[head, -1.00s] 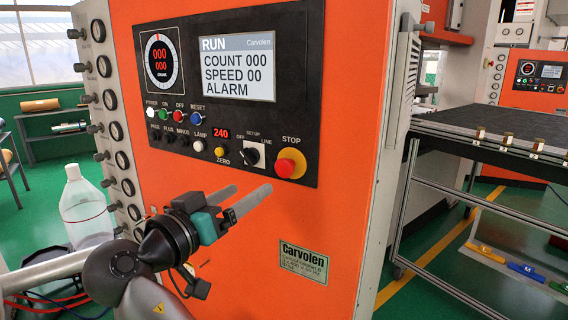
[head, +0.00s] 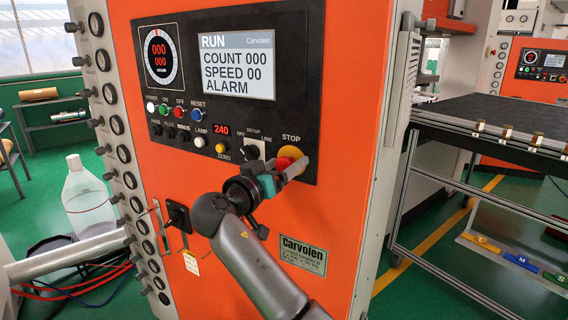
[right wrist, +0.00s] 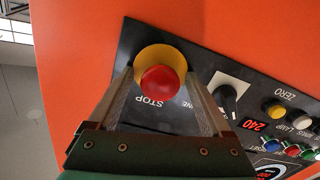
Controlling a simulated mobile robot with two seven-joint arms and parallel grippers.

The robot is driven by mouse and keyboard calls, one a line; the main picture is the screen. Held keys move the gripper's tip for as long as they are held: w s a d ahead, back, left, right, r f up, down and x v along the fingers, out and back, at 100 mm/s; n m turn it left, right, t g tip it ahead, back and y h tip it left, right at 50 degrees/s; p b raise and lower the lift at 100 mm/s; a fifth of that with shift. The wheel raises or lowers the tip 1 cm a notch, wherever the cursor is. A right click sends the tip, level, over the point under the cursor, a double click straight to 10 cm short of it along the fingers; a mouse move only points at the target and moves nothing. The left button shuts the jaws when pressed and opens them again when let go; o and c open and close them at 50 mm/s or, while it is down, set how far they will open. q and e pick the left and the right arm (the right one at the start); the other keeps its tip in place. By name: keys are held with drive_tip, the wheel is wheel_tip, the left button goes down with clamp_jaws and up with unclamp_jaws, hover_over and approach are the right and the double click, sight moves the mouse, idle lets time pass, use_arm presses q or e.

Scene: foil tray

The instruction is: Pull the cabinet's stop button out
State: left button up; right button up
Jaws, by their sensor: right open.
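The stop button is a red mushroom cap (head: 290,152) on a yellow collar, at the lower right of the cabinet's black control panel (head: 230,172). The word STOP is printed above it. In the right wrist view the red cap (right wrist: 160,82) and yellow collar (right wrist: 152,58) are in plain sight. My right gripper (head: 292,168) is open, its two fingers at the button. In the right wrist view the fingers (right wrist: 159,88) lie on either side of the red cap, with a small gap showing on each side. My left gripper is not in view.
A black selector knob (right wrist: 228,98) sits close beside the right-hand finger in the wrist view. Several small buttons and lamps line the panel. A dark-topped table (head: 490,120) stands to the right.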

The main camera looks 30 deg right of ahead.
drive_tip(key=shift+c, duration=0.4)
clamp_jaws()
idle(0.5)
